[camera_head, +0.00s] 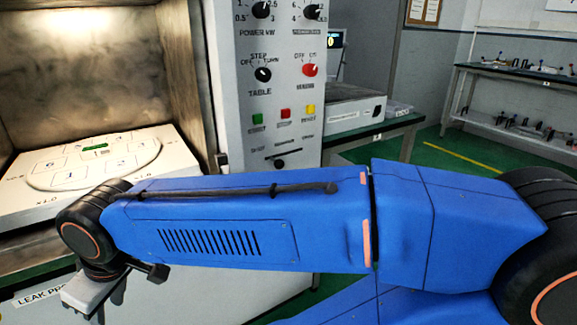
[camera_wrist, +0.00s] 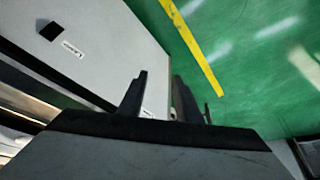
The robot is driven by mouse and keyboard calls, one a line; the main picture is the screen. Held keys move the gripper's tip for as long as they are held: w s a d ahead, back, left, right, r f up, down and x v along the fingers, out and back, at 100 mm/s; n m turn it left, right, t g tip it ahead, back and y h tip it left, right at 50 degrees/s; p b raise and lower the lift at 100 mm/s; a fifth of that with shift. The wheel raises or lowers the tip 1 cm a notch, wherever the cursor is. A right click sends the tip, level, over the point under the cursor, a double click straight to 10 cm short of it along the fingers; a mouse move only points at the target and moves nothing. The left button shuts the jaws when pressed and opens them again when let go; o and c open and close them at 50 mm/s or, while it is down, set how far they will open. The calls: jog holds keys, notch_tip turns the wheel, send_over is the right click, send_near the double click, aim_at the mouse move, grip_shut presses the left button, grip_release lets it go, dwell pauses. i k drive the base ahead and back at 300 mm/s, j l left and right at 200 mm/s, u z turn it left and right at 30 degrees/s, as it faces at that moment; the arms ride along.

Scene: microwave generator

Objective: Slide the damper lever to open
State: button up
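A black lever knob (camera_head: 280,164) sits at a short dark horizontal slot low on the grey control panel (camera_head: 237,90), below the coloured buttons. It looks like the damper lever; its labels are too small to read. My arm passes just below and in front of it. My gripper (camera_head: 90,300) is at the lower left in the head view, pointing down, well away from the knob, its tips hard to make out. In the wrist view my gripper (camera_wrist: 160,95) shows two dark fingers apart with nothing between them. The lever is not seen in the wrist view.
Green, red and yellow buttons (camera_head: 285,113) and several rotary knobs (camera_head: 262,74) are on the panel. An open chamber with a white numbered plate (camera_head: 80,165) is at left. A green-topped table (camera_head: 385,130) stands behind. The wrist view shows green floor with a yellow line (camera_wrist: 195,45).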

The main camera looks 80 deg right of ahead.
aim_at(279, 163)
jog(key=l+z, duration=0.1)
jog(key=z, duration=0.65)
jog(key=l+z, duration=0.15)
jog(key=z, duration=0.25)
jog(key=l+z, duration=0.1)
jog(key=z, duration=0.25)
jog(key=i+z, duration=0.15)
jog(key=z, duration=0.35)
jog(key=k+l, duration=0.1)
jog(key=l, duration=0.35)
jog(key=k+l, duration=0.1)
jog(key=l, duration=0.85)
jog(key=k+l, duration=0.15)
jog(key=l, duration=0.35)
